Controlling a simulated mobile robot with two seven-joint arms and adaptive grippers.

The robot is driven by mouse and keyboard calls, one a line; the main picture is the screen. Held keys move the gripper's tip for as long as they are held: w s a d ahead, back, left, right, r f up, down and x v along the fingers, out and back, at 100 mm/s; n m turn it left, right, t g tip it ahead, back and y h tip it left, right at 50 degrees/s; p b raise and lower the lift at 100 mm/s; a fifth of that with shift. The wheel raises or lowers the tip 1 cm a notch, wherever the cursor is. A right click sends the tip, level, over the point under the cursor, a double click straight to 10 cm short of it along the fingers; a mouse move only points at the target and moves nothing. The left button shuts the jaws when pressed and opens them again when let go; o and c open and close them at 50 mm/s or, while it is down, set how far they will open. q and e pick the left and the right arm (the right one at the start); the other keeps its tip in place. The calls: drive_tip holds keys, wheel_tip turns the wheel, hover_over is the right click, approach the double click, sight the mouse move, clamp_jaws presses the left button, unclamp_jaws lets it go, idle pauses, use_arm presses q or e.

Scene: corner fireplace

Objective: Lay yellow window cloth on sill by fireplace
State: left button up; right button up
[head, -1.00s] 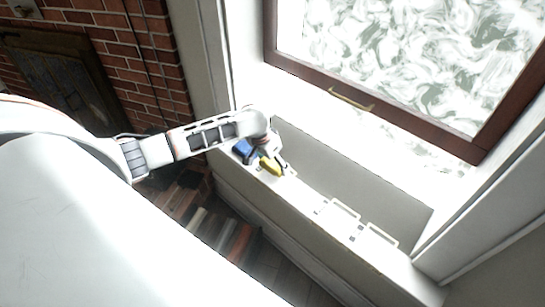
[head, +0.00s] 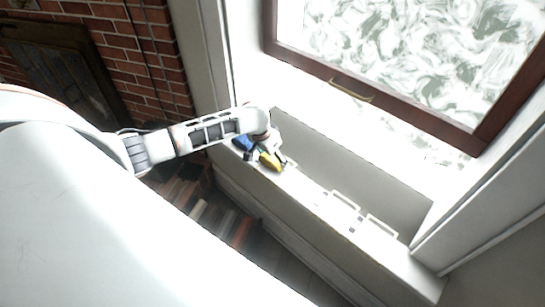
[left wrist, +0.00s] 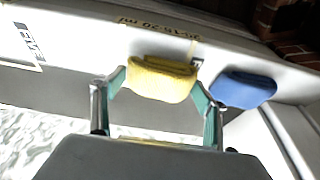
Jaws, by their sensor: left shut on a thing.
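The yellow cloth (head: 270,161) is a small folded pad at the left part of the white sill (head: 312,196). My left gripper (left wrist: 160,84) is shut on it, with one green-lined finger at each side of the cloth (left wrist: 160,74) in the left wrist view. In the head view the gripper (head: 271,153) is partly hidden by my own arm. The cloth is at or just over the sill top; I cannot tell whether it touches. My right gripper is not in view.
A blue cloth (left wrist: 243,89) lies on the sill close beside the yellow one. White rectangular outlines (head: 346,199) mark the sill further right. A recess (head: 350,172) lies behind the ledge, below the brown-framed window (head: 380,105). The brick fireplace (head: 150,60) is at left.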

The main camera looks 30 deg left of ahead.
use_arm(q)
drive_tip(key=shift+f, duration=0.5)
drive_tip(key=o, duration=1.1)
drive_tip(key=v, duration=1.2)
